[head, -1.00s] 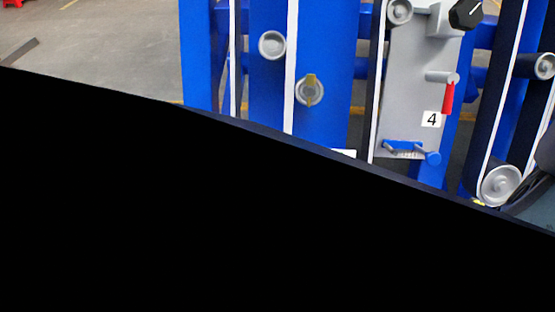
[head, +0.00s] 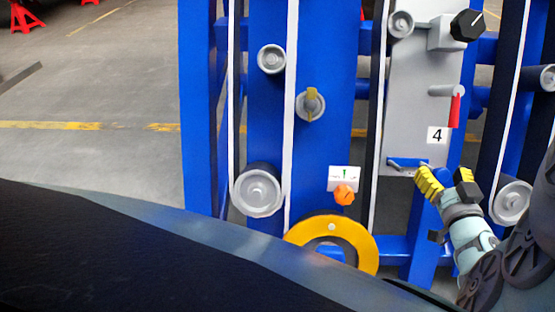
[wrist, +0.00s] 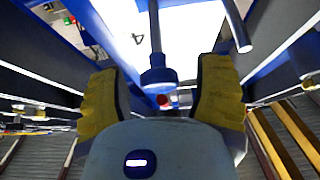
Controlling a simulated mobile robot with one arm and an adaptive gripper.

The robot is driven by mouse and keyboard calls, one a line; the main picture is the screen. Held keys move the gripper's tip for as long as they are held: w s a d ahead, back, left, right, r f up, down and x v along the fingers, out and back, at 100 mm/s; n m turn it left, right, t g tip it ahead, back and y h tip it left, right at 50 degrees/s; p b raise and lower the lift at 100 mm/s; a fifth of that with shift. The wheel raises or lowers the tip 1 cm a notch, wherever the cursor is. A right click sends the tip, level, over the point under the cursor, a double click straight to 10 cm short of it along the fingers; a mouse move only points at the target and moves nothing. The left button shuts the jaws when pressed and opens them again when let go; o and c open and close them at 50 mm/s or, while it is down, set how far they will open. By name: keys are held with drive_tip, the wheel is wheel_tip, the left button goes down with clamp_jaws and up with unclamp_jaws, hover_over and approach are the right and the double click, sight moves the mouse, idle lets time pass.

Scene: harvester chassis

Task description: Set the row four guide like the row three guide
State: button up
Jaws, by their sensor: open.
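The grey row four panel (head: 408,120) carries a label "4" (head: 437,135). At its bottom edge is the row four guide, a blue bar (head: 403,162); its right end is hidden behind my gripper (head: 447,180). My gripper has yellow fingers, spread apart, at the panel's lower right corner. In the wrist view my gripper (wrist: 165,95) is open around empty space, with a blue knob (wrist: 158,76) ahead between the fingers, below a grey rod. No contact is visible. I cannot make out a row three guide.
A red-handled lever (head: 454,110) hangs above my gripper, and a black knob (head: 467,25) sits at the panel's top right. A roller (head: 511,201) is close on the right. An orange knob (head: 344,195) and yellow ring (head: 300,235) are to the left.

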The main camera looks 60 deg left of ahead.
clamp_jaws()
idle(0.5)
drive_tip(key=shift+d+r, duration=0.1)
drive_tip(key=shift+w+d+p, duration=0.3)
drive_tip(key=shift+w+p, duration=0.15)
drive_tip(key=shift+p, duration=0.45)
drive_tip(key=shift+f, duration=0.2)
